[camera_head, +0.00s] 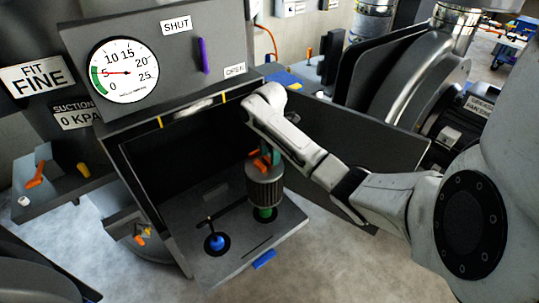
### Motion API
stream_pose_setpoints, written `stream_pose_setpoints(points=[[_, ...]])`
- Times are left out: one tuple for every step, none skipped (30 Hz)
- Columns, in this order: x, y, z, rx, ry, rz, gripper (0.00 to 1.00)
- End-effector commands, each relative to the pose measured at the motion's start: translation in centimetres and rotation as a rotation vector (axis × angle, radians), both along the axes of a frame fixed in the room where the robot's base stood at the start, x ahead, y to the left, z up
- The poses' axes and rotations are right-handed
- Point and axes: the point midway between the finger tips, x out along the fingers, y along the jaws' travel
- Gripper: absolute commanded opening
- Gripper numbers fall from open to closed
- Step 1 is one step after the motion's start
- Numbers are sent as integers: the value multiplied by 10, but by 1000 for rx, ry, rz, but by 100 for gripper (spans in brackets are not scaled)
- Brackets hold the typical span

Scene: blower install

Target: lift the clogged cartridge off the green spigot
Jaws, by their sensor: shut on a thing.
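The clogged cartridge (265,188), a grey ribbed cylinder, stands upright in the open cabinet, over the tray's right side. The green spigot (264,213) shows just below it. I cannot tell whether the cartridge's lower end still touches the spigot. My gripper (264,158) is at the cartridge's top, shut on it. My arm link hides part of the jaws, and orange and green bits show there.
A blue spigot (214,242) stands bare on the tray (240,262), left of the cartridge. The cabinet's open door (385,150) lies to the right, behind my arm. A gauge panel (160,55) is above. Small orange and yellow parts (37,174) lie on a left shelf.

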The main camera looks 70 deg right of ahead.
Motion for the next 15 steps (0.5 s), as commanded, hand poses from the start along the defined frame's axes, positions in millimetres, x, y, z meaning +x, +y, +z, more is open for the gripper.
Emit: stream_pose_setpoints(points=[[1,-1,4,-4,-3,0,14],[1,-1,5,-4,-2,0,14],[1,-1,6,-4,-2,0,14],[0,-1,7,-4,-2,0,14],[1,-1,8,-4,-2,0,14],[1,-1,9,-4,-2,1,14],[1,-1,10,-4,-2,1,14],[1,-1,11,-4,-3,1,14],[1,-1,12,-4,-3,1,14],[1,-1,13,-4,-3,1,14],[1,-1,14,-4,-3,1,14],[1,-1,15,-4,-3,1,14],[1,-1,16,-4,-3,1,14],[1,-1,17,-4,-2,1,14],[1,-1,18,-4,-2,1,14]])
